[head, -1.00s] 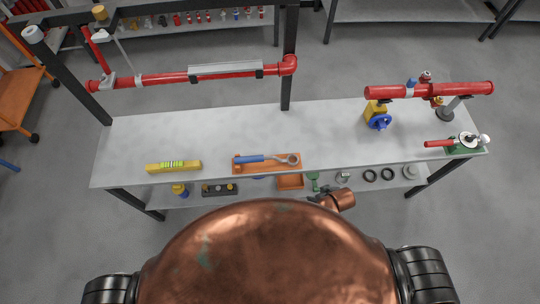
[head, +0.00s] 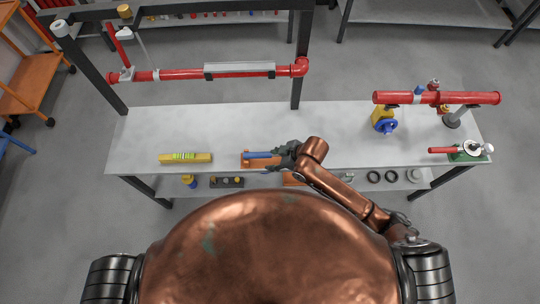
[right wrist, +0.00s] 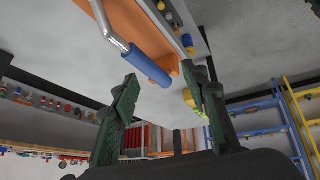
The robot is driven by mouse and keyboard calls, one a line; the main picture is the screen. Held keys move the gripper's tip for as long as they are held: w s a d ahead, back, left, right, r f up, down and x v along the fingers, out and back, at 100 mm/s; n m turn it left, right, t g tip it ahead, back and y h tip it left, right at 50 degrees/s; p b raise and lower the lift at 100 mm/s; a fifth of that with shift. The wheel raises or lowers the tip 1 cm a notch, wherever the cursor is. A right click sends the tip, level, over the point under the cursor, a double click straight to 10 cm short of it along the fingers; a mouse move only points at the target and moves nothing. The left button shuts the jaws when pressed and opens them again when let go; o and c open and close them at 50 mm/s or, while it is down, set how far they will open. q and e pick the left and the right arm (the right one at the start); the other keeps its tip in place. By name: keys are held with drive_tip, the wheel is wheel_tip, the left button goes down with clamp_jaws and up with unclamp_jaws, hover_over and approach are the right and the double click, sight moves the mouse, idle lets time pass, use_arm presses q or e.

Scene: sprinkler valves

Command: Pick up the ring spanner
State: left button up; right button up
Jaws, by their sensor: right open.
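The ring spanner (head: 257,155) lies on an orange board (head: 247,164) near the front edge of the workbench. Its blue handle shows in the head view, while my right gripper hides its ring end. In the right wrist view, the spanner's blue handle (right wrist: 148,66) and bent metal shank show against the orange board (right wrist: 163,38). My right gripper (head: 280,153) is over the right part of the board. In the right wrist view, its two dark green fingers (right wrist: 160,76) are spread apart, with the handle in view between and beyond their tips. My left gripper is not in view.
A yellow level (head: 185,158) lies to the left on the workbench (head: 220,125). A yellow valve with a blue wheel (head: 384,122), a red pipe (head: 436,98) and a green-based tool (head: 469,152) stand at the right. Small parts sit on a lower shelf.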

sight(268, 154)
drive_tip(key=shift+w+a+f+n+g+h+p, duration=0.15)
drive_tip(key=shift+w+a+f+n, duration=0.4)
drive_tip(key=shift+w+f, duration=0.75)
drive_tip(key=shift+w+a+f+n+g+h+p, duration=0.1)
drive_tip(key=shift+w+a+f+n+g+h, duration=0.25)
drive_tip(key=shift+w+f+n, duration=0.9)
drive_tip(key=shift+w+a+f+n+g+p, duration=0.15)
drive_tip(key=shift+w+a+f, duration=0.4)
drive_tip(key=shift+f, duration=1.35)
drive_tip(key=shift+d, duration=0.1)
drive_tip(key=shift+c, duration=0.6)
clamp_jaws()
drive_tip(key=shift+w, duration=0.1)
